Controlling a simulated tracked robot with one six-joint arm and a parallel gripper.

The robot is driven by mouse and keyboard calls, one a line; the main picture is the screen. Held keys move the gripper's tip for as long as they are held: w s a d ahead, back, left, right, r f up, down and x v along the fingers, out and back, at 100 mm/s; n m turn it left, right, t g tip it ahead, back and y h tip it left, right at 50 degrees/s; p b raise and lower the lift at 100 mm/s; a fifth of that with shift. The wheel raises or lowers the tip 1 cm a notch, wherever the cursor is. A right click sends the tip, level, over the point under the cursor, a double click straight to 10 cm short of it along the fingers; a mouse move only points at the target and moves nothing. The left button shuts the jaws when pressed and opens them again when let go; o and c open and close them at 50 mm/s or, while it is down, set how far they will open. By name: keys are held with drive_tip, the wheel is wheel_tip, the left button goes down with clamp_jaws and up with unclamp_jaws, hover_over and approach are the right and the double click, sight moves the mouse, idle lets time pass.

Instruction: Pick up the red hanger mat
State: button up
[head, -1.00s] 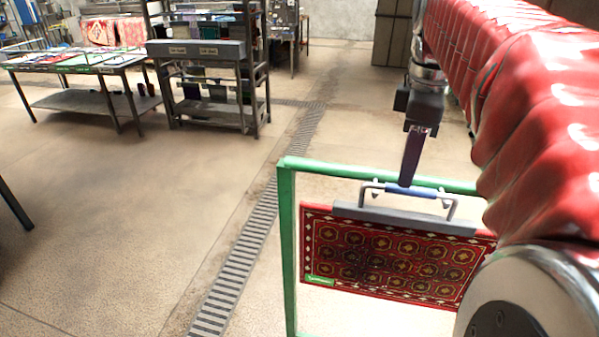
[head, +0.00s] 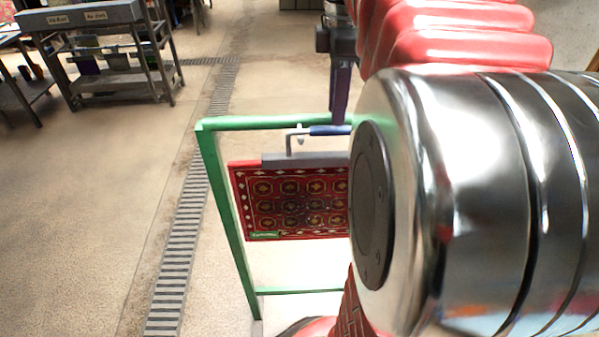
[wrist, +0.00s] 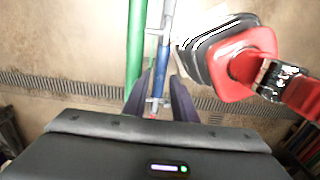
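The red hanger mat (head: 290,202) has a patterned face, a small green label and a grey top clamp with a blue handle (head: 328,131). It hangs upright at the green frame (head: 217,185); my arm hides its right part in the head view. My gripper (head: 338,118) is at the blue handle, pointing down. In the wrist view the two dark purple fingers (wrist: 160,88) stand apart, one on each side of the blue handle (wrist: 162,62), with gaps visible. The green bar (wrist: 136,45) runs just left of the handle.
A grey rack (head: 95,50) with bins stands at the upper left, beside a table (head: 22,75). A floor drain grate (head: 180,245) runs left of the frame. The floor on the left is clear.

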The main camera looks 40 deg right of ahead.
hover_over(332, 153)
drive_tip(key=shift+f, duration=2.45)
drive_tip(key=shift+f, duration=0.1)
drive_tip(key=shift+f, duration=2.5)
drive_tip(key=shift+c, duration=0.5)
clamp_jaws()
drive_tip(key=shift+r, duration=0.1)
